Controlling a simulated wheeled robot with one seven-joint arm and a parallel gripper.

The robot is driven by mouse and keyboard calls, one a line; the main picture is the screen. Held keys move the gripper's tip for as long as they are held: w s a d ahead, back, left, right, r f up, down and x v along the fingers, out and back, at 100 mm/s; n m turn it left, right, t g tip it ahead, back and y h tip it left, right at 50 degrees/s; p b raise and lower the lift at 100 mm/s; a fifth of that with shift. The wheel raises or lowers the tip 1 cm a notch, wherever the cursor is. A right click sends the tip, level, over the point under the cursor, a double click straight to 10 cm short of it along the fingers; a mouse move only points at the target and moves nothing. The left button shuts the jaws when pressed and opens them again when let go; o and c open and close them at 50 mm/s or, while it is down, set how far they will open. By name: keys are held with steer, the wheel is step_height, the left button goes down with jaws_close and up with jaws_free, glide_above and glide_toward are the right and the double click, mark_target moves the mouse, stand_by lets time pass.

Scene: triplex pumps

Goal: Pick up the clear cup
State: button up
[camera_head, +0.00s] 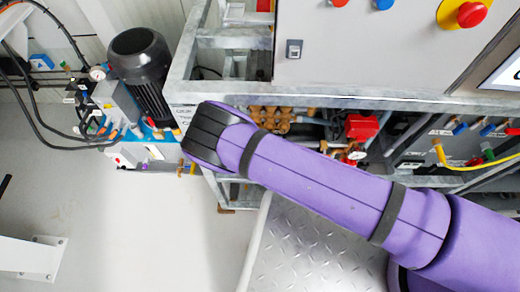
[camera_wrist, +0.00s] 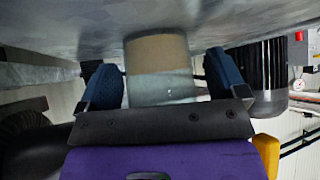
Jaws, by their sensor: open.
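In the wrist view a cup-like object (camera_wrist: 160,88) shows between the fingers of my gripper (camera_wrist: 164,78). Its part nearer the gripper is greyish and see-through, and its far part is tan. I take it for the clear cup. The two blue finger pads stand one on each side of it, with a narrow gap on the left and a slightly wider one on the right. The gripper is open. The cup's far end meets a grey metal surface (camera_wrist: 220,20). I cannot make out the cup in the head view, where my purple arm hides part of the scene.
In the head view a metal frame (camera_head: 350,97) with a grey control panel (camera_head: 375,50) stands behind my arm. A black motor (camera_head: 140,60) is at the left, with hoses near it. The light floor (camera_head: 110,220) at lower left is mostly clear.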

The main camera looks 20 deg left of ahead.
steer(key=shift+c, duration=0.5)
steer(key=c, duration=0.9)
steer(key=shift+c, duration=0.2)
steer(key=shift+r, duration=0.25)
